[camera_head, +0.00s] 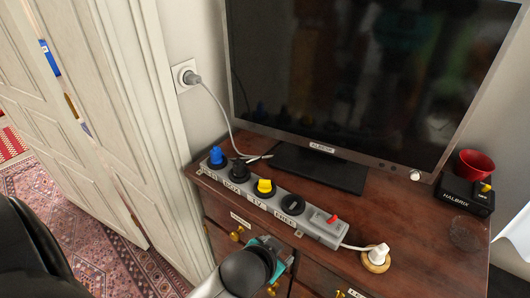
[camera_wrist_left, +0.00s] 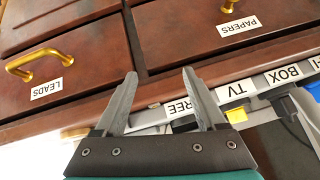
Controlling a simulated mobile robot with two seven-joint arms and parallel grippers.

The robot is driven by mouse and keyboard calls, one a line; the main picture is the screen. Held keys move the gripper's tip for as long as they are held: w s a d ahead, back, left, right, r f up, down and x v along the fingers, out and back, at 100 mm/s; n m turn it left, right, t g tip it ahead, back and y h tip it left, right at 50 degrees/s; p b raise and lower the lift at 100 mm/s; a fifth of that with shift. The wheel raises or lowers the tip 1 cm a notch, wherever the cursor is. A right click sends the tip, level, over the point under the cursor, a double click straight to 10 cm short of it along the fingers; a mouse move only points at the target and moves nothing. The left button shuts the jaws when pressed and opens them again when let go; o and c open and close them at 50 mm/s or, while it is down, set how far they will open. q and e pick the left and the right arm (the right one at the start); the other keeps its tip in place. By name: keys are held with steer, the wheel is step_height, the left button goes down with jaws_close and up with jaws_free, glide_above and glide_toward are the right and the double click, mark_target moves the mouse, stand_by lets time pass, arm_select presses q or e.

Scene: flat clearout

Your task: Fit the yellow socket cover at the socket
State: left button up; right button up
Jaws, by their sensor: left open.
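A grey power strip (camera_head: 322,232) lies along the front edge of the brown cabinet top. A yellow piece (camera_head: 264,187) sits at its TV position, and the position marked FREE (camera_head: 293,204) is dark with no coloured plug. My left gripper (camera_head: 284,254) is in front of the drawers, below the strip. In the left wrist view the gripper (camera_wrist_left: 158,76) is open and empty, with the strip's labels beyond its fingers. My right gripper is out of view.
Blue (camera_head: 216,156) and black (camera_head: 240,168) plugs fill the strip's left end; a red switch (camera_head: 332,219) is at its right. A television (camera_head: 322,147) stands behind. A white plug (camera_head: 378,251), red bowl (camera_head: 474,165) and black box (camera_head: 464,195) occupy the right side. A wall socket (camera_head: 185,76) holds a plug.

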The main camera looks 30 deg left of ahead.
arm_select(q)
steer(key=w+d+r+m+t+h, duration=0.15)
steer(key=w+r+t, duration=0.3)
steer(key=r, duration=0.45)
steer(key=w+d+r+m+t+h+p, duration=0.1)
steer(key=w+d+r+m+t, duration=0.15)
steer(key=w+r, duration=0.45)
steer(key=w+d+r+m+t+h, duration=0.15)
steer(key=r+t, duration=0.25)
steer(key=r, duration=0.8)
steer(key=s+d+r+m+g+h, duration=0.1)
steer(key=d+r+m+g+h, duration=0.3)
steer(key=d+m+h, duration=0.5)
steer(key=s+d+r+m+g+h, duration=0.1)
steer(key=d+r+m+g+h, duration=0.3)
steer(key=m+h, duration=0.5)
steer(key=m+g+y, duration=0.5)
steer(key=g+y, duration=0.6)
steer(key=y, duration=1)
glide_above(265, 186)
step_height(265, 186, down, 13)
steer(key=f, duration=0.9)
steer(key=w+f+p, duration=0.1)
steer(key=f, duration=0.4)
steer(key=shift+a+f, duration=0.25)
steer(key=shift+a, duration=0.05)
